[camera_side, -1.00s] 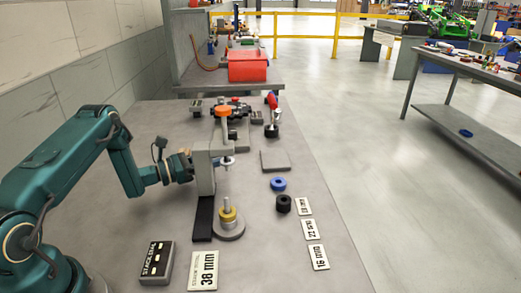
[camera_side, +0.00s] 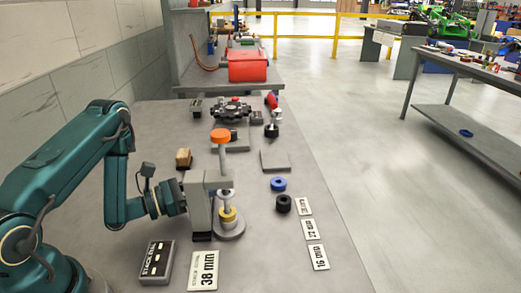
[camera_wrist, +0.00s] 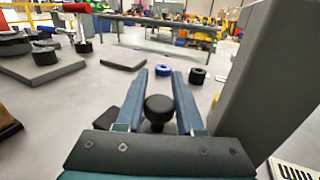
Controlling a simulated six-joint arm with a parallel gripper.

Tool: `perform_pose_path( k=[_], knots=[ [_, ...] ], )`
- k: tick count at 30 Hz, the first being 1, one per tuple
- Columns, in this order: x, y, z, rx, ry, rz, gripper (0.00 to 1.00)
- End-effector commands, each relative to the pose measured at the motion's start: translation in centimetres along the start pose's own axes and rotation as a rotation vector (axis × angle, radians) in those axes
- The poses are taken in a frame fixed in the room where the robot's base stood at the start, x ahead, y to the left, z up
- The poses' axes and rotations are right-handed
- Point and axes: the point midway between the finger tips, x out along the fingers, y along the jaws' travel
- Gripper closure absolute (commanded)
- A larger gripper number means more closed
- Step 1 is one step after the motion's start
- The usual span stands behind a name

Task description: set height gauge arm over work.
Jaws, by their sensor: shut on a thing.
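The height gauge (camera_side: 200,208) is a grey upright block with a side arm (camera_side: 214,178) and a vertical rod topped by an orange knob (camera_side: 220,135). The work is a brass ring (camera_side: 228,214) around a spindle on a round grey base (camera_side: 230,232). In the side view, the rod's lower end overlaps the spindle top; I cannot tell if they touch. My gripper (camera_side: 182,197) is at the block's left side. In the wrist view, my gripper (camera_wrist: 160,74) is shut on a black knob (camera_wrist: 158,107), with the grey block beside it on the right.
A blue ring (camera_side: 278,184) and a black ring (camera_side: 284,204) lie to the right. Several label cards, including a 38 mm card (camera_side: 204,270), and a dark box (camera_side: 156,262) lie nearer. A brown block (camera_side: 183,158) and a grey plate (camera_side: 275,161) stand farther back.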

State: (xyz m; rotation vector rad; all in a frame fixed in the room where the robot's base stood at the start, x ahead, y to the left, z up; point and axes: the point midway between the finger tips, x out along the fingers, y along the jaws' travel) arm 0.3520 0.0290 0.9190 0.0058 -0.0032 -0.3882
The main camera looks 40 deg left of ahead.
Motion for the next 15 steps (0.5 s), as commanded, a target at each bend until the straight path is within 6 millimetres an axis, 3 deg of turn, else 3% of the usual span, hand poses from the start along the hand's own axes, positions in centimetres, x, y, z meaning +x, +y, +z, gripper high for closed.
perform_pose_path(
  k=[10, 11, 15],
  knots=[
    [-0.17, -0.76, -0.22, -0.015, 0.008, -0.015, 1.00],
    [-0.18, -0.76, -0.23, -0.015, 0.009, -0.014, 0.53],
    [-0.17, -0.74, -0.24, -0.015, 0.009, -0.014, 0.52]
  ],
)
